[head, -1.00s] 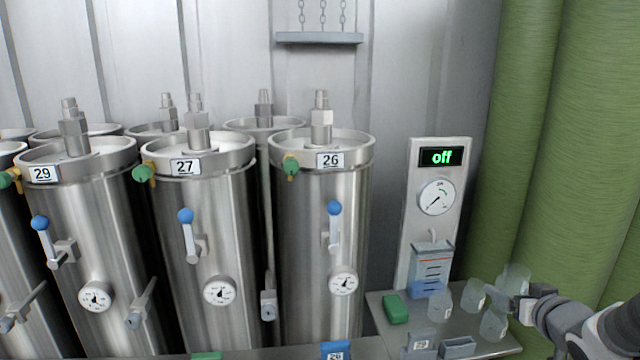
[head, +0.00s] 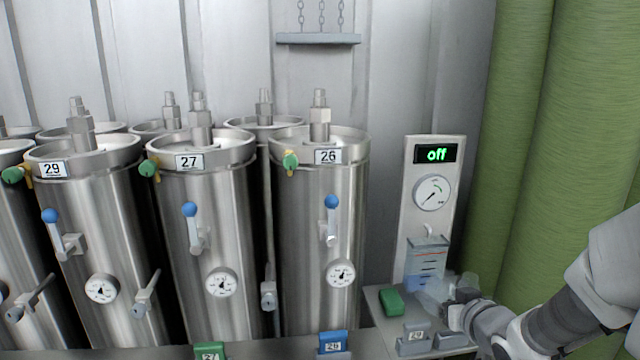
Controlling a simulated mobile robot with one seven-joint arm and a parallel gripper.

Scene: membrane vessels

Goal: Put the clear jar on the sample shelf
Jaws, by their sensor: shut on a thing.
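My gripper (head: 452,302) is at the lower right, over the steel ledge below the gauge panel, shut on a clear jar (head: 430,299). The jar is pale, see-through and partly hidden by my gripper and arm. It is close in front of the marked clear container (head: 427,262); I cannot tell whether they touch. More clear glass (head: 468,283) shows just behind my gripper, its outline blurred. No shelf is labelled as the sample shelf; a narrow grey shelf (head: 318,39) hangs on chains at the top centre, with nothing visible on it.
Steel vessels numbered 29, 27 and 26 (head: 320,230) fill the left and middle, with blue-knobbed levers sticking out. The gauge panel (head: 433,230) reads "off". A green block (head: 389,302) and a grey tag holder (head: 414,340) are near my gripper. Green columns (head: 550,150) stand right.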

